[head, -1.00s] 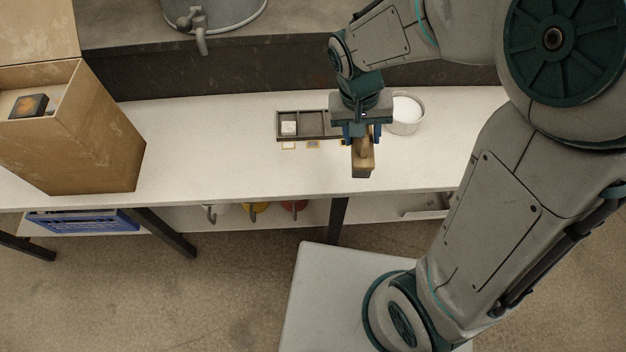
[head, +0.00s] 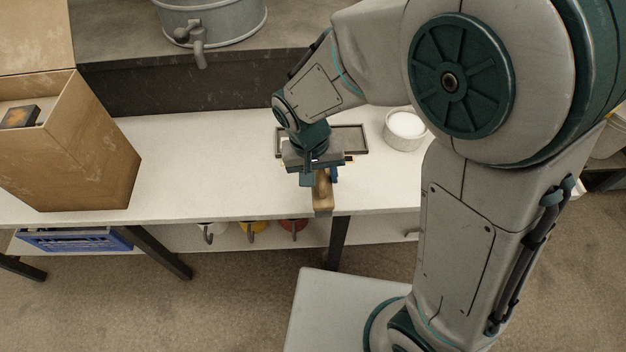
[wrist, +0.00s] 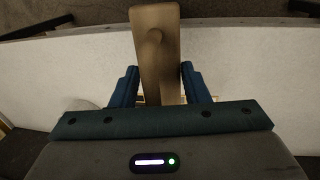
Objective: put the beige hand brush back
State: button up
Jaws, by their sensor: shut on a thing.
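The beige hand brush (head: 323,195) is in my gripper (head: 320,174), over the front part of the white table. In the wrist view the brush (wrist: 157,50) stands between the two blue fingers of my gripper (wrist: 159,88), which are shut on it. Its wooden body points away from the palm, toward the table's front edge. I cannot tell whether the brush touches the table.
A dark divided tray (head: 352,139) lies behind my gripper, partly hidden. A white-filled tub (head: 404,129) stands to its right. A tall cardboard box (head: 75,150) stands at the left. The table between box and gripper is clear.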

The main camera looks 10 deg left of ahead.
jog(key=shift+w+a+f, duration=0.75)
jog(key=shift+w+f, duration=0.05)
jog(key=shift+w, duration=0.2)
jog(key=shift+f+b, duration=0.6)
jog(key=shift+f, duration=1.35)
jog(key=shift+f, duration=0.1)
jog(key=o, duration=1)
jog(key=shift+c, duration=0.2)
